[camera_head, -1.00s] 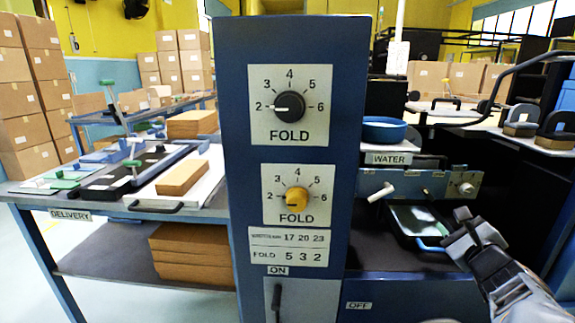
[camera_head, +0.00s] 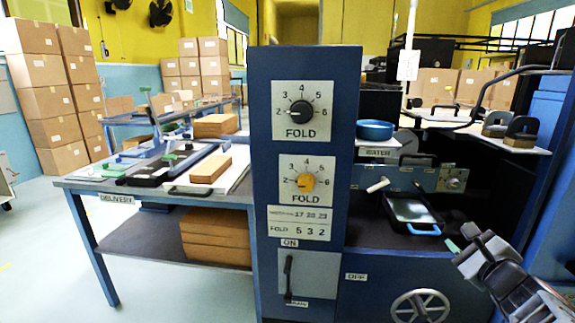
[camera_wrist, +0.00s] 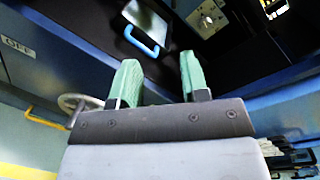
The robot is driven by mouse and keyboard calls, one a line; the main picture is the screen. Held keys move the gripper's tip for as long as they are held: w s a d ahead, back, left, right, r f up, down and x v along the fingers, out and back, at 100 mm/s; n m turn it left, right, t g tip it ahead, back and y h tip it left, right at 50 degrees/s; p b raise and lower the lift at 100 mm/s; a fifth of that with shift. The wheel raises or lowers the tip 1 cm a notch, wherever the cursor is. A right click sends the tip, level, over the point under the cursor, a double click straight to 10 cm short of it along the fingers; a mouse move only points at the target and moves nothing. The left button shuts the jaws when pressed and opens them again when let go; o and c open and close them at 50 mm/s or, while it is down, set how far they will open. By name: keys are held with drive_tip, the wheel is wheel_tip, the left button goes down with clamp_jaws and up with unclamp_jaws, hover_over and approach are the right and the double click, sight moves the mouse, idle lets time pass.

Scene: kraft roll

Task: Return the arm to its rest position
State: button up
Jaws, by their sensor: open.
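My gripper (camera_head: 462,246) is at the lower right of the head view, in front of the machine's dark bay. In the wrist view its two green fingers (camera_wrist: 157,80) stand apart with nothing between them. A dark tray with a blue handle (camera_head: 411,213) lies in the bay, up and left of my gripper and apart from it. The tray's blue handle also shows in the wrist view (camera_wrist: 141,41), beyond the fingers.
A blue panel (camera_head: 259,180) with two FOLD dials and a lever stands at centre. A handwheel (camera_head: 420,306) sits low on the machine.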

drive_tip(key=s+a+r+n+g+y+p, duration=0.2)
drive_tip(key=a+r+n+g+y+p, duration=0.15)
drive_tip(key=a+n+p, duration=0.55)
drive_tip(key=s+a+r+n+g+y+p, duration=0.25)
drive_tip(key=a+r+n+g+p, duration=0.25)
drive_tip(key=a+p, duration=0.4)
drive_tip(key=s+a+r+n+g+h+p, duration=0.3)
drive_tip(key=s+r+n+g+h+p, duration=0.2)
drive_tip(key=n+p, duration=0.7)
wheel_tip(320, 180, up, 4)
drive_tip(key=s+p, duration=0.1)
drive_tip(key=s, duration=0.1)
drive_tip(key=shift+s+a+f, duration=0.15)
drive_tip(key=shift+s+a, duration=0.2)
drive_tip(key=shift+s, duration=0.05)
